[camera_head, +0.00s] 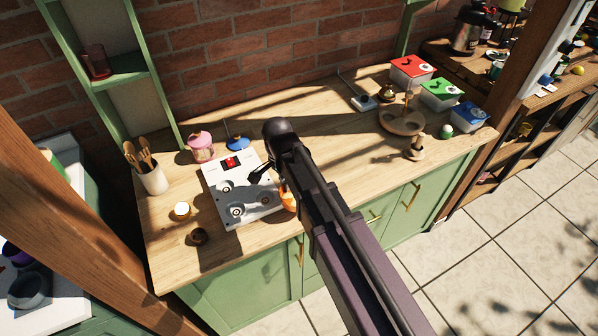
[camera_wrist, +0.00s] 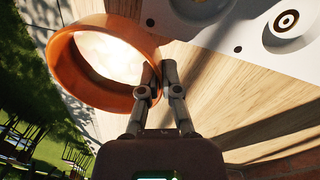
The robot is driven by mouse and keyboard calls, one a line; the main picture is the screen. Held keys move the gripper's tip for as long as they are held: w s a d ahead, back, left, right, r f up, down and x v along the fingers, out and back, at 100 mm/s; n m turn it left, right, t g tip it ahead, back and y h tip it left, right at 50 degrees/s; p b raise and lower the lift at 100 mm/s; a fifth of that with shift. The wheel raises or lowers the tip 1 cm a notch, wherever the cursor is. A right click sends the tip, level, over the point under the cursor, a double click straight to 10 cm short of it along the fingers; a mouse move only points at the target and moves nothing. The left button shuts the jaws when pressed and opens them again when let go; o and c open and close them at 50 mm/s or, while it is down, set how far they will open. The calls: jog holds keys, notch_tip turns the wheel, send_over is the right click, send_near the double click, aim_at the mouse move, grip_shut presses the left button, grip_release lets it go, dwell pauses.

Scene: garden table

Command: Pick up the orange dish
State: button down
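The orange dish (camera_wrist: 72,73) is a round bowl with a bright, sunlit inside, at the upper left of the wrist view. In the head view only a bit of the orange dish (camera_head: 288,196) shows, beside the white panel near the counter's front edge; my arm hides the rest. My gripper (camera_wrist: 162,72) has its two fingers close together at the dish's right rim. The rim wall appears to sit between them, one finger on the inner side and one outside. I cannot tell whether the dish touches the counter.
The white panel (camera_head: 223,209) with round knobs lies just left of the dish. A wooden stand (camera_head: 402,124) and lidded boxes (camera_head: 411,70) stand right.

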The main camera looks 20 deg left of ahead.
jog(key=shift+s+a+r, duration=0.1)
jog(key=shift+s+a, duration=0.2)
jog(key=shift+s, duration=0.55)
jog(key=shift+s+a+r, duration=0.1)
jog(key=shift+s+a, duration=0.15)
jog(key=shift+s, duration=0.55)
